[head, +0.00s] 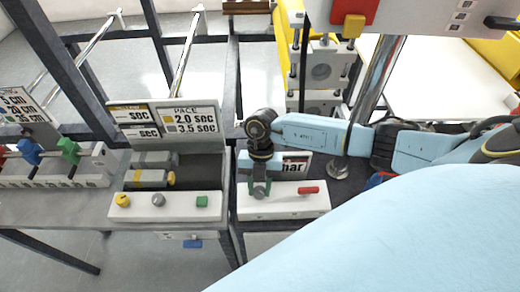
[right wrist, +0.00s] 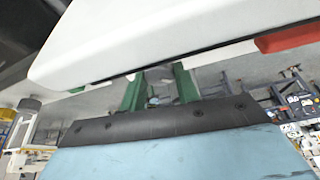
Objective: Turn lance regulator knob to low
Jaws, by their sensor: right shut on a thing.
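The white regulator box (head: 282,208) stands at the right end of the bench in the head view, with a red lever (head: 309,190) on its top. My right gripper (head: 260,190) points down onto the left part of this box and is shut on a small part there, which I take to be the knob. The gripper hides most of it, so its setting cannot be read. In the right wrist view, the green fingers (right wrist: 158,76) reach to the edge of the white box (right wrist: 150,40). The red lever (right wrist: 290,37) shows to their right. My left gripper is out of view.
A sign (head: 296,165) behind the box is partly covered by my arm. Left of it is a panel (head: 165,210) with yellow, grey and green knobs below a pace sign (head: 190,118). A metal pole (head: 372,95) stands behind my right arm.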

